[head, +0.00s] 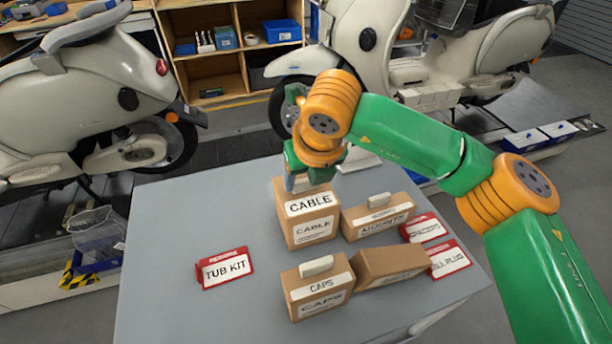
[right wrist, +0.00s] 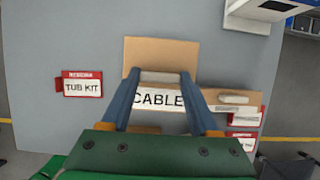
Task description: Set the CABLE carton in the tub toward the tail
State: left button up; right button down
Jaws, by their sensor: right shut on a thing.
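The CABLE carton (head: 306,228) is a brown box with white CABLE labels, standing upright on the grey table (head: 165,225). My right gripper (head: 308,183) is over its top and shut on the carton's raised grip. In the right wrist view the gripper (right wrist: 162,78) has one finger on each side of the pale grip on the CABLE carton (right wrist: 160,52). I cannot tell whether the carton's base is off the table. My left gripper is not in view. Which container is the tub toward the tail is unclear from these frames.
A CAPS carton (head: 318,290), another labelled carton (head: 378,218) and a brown carton (head: 389,266) stand close by. A red TUB KIT sign (head: 224,268) is left. Scooters (head: 90,105) stand behind. A clear mesh-like container (head: 97,236) is at left; blue-and-white boxes (head: 525,141) are right.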

jog(key=shift+f, duration=0.2)
jog(key=shift+c, duration=0.6)
grip_release()
jog(key=shift+r, duration=0.1)
jog(key=shift+r+p, duration=0.3)
jog(key=shift+p, duration=0.35)
jog(key=b+v, duration=0.2)
jog(key=shift+d+r+b, duration=0.15)
jog(key=shift+r+b, duration=0.15)
jog(key=shift+b, duration=0.1)
jog(key=v, duration=0.3)
jog(key=shift+w+r+b, duration=0.15)
jog(key=shift+w+b, duration=0.05)
jog(key=shift+b, duration=0.15)
jog(key=shift+s+r, duration=0.15)
jog(key=shift+r, duration=0.25)
